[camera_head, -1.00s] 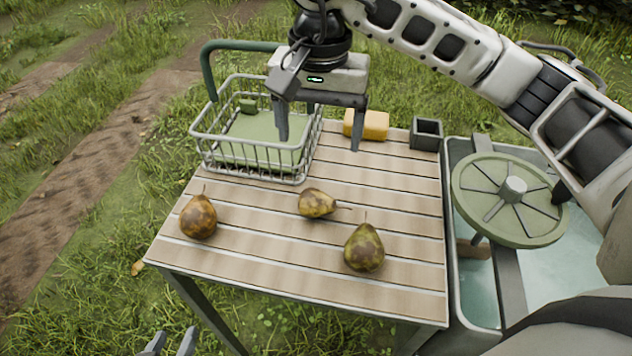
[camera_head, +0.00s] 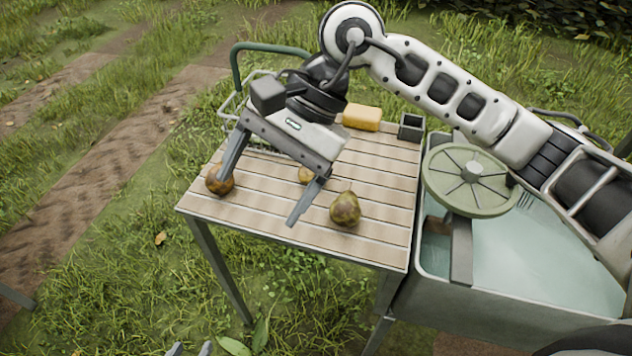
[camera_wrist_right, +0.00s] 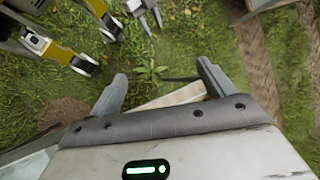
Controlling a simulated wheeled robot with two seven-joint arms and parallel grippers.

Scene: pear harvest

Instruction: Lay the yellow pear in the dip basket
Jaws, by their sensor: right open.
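Three pears are on the slatted table (camera_head: 385,215): a brownish one (camera_head: 214,184) at the left, a yellowish-brown one (camera_head: 304,175) in the middle, mostly hidden, and a greenish-brown one (camera_head: 346,209) at the right. None is plainly yellow. My right gripper (camera_head: 257,200) is open and empty above the table's front part, its fingers overlapping the left and middle pears in the head view. In the right wrist view its fingers (camera_wrist_right: 161,72) are apart with nothing between. The wire dip basket (camera_head: 228,105) is mostly hidden behind this gripper. My left gripper (camera_head: 190,349) is open at the bottom edge.
A yellow block (camera_head: 362,117) and a small dark open box (camera_head: 411,127) stand at the table's back. A water tub (camera_head: 480,275) with a round green spoked wheel (camera_head: 470,181) adjoins the table's right. Grass lies in front.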

